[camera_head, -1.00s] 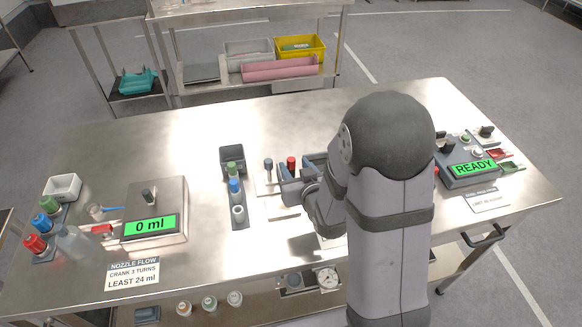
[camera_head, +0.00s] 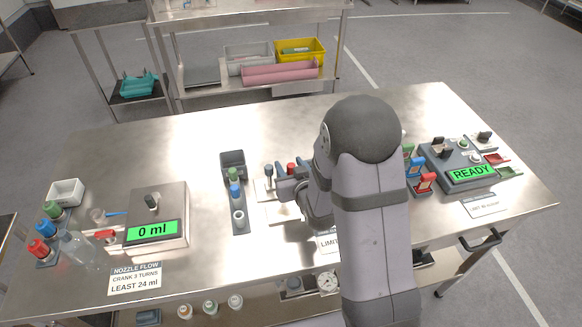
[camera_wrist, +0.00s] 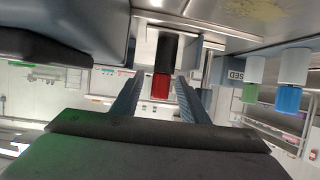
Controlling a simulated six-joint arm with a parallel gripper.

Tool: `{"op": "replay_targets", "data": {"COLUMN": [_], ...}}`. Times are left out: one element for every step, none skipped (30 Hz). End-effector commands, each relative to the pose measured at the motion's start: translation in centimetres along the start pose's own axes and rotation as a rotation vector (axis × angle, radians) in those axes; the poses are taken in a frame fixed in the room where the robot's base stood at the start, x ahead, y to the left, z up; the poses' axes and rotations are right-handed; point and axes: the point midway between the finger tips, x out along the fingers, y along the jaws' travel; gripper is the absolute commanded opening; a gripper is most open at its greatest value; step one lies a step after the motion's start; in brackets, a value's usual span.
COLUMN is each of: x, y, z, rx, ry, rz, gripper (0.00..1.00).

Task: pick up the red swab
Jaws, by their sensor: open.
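A red-ended piece with a black upper part (camera_wrist: 161,86), which I take as the red swab, shows between my open fingers in the wrist view. My gripper (camera_wrist: 158,92) has one finger on each side of it, with gaps visible; I cannot tell how deep it sits between them.
A rack with green (camera_head: 233,173) and blue caps (camera_head: 235,188) stands just left. The 0 ml box (camera_head: 158,215) is farther left. Red (camera_head: 425,182), green and blue upright pieces stand right of my arm, near the READY box (camera_head: 470,173). The table's back is clear.

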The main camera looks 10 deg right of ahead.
Motion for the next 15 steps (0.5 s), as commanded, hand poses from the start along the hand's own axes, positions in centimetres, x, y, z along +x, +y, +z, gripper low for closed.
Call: {"op": "replay_targets", "data": {"x": [0.5,0.8,1.2,1.6,1.8,2.1,2.3,2.4,2.6,2.6,2.7,2.8,2.8,2.8,2.8], "y": [-0.1,-0.1,0.0,0.0,0.0,0.0,0.0,0.0,0.0,0.0,0.0,0.0,0.0,0.0,0.0], "z": [-0.2,-0.2,-0.1,-0.2,-0.1,-0.1,-0.1,-0.1,-0.1,-0.1,-0.1,-0.1,-0.1,0.0,0.0], "rx": [0.0,0.0,0.0,0.0,0.0,0.0,0.0,0.0,0.0,0.0,0.0,0.0,0.0,0.0,0.0], "ry": [-0.002,-0.001,-0.002,-0.001,-0.001,-0.001,-0.001,-0.001,-0.001,0.0,0.0,0.0,0.0,0.0,0.0], "rz": [0.0,0.0,0.0,0.0,0.001,0.001,0.001,0.001,0.001,0.001,0.001,0.001,0.001,0.001,0.001], "gripper": [0.4,0.4,0.4,0.4,0.4,0.4,0.4,0.4,0.4,0.4,0.4,0.4,0.4,0.4,0.4]}}
